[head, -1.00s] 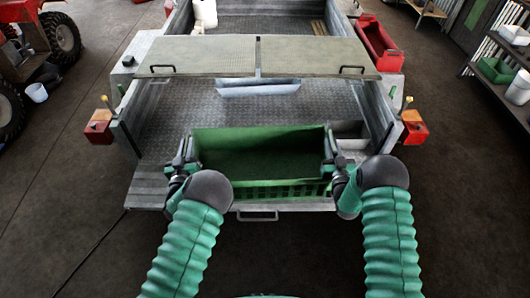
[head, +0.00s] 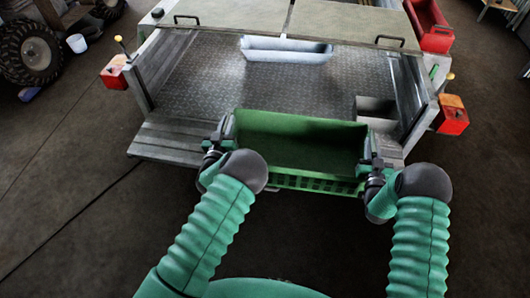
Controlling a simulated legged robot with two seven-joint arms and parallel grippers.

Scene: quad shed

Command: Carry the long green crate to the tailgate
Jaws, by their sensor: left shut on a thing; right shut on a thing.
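The long green crate (head: 300,128) is empty and roughly level in the head view. My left gripper (head: 226,135) is shut on its left end and my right gripper (head: 368,160) is shut on its right end. The tailgate (head: 165,139) is folded down flat at the rear of the metal load bed. The crate covers the tailgate's middle in the picture, and its near side reaches past the tailgate's near edge. I cannot tell whether the crate's underside touches the tailgate.
A grey open bin (head: 376,112) stands beyond the crate's right end. A pale trough (head: 287,51) lies farther in on the bed (head: 215,85). Red lamp boxes (head: 114,73) (head: 452,115) flank the rear.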

